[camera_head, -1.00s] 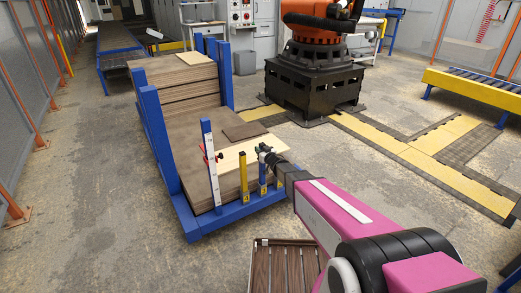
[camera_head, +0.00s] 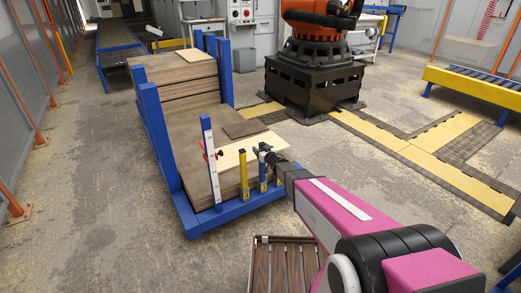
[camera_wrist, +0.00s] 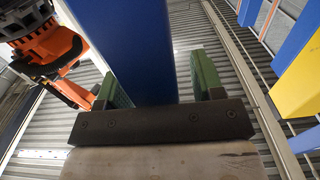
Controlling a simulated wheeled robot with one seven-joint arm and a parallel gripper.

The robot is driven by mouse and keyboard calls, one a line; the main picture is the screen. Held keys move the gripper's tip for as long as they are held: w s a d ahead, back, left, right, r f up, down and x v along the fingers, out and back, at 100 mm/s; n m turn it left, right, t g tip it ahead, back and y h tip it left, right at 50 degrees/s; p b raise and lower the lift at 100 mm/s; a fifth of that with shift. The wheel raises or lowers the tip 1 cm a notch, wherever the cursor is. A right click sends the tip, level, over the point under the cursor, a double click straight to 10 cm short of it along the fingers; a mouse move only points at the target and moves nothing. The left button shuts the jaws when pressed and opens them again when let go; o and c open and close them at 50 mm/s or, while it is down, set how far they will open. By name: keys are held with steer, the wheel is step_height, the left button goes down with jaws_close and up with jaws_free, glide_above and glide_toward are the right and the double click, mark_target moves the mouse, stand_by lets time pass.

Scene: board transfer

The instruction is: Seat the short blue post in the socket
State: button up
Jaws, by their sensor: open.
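The short blue post (camera_head: 262,172) stands upright at the front rail of the blue rack, just below my gripper (camera_head: 263,152). In the wrist view, a broad blue post (camera_wrist: 128,45) passes between the two green finger pads of my gripper (camera_wrist: 160,82). The pads are apart. The left pad is close to the post, and a gap shows before the right pad. The socket is too small to make out at the post's foot, so I cannot tell how the post sits in it.
Stacked boards (camera_head: 190,130) fill the rack. A slatted crate (camera_head: 262,270) stands on the floor in front.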

steer(key=v, duration=1.1)
steer(key=shift+w, duration=0.1)
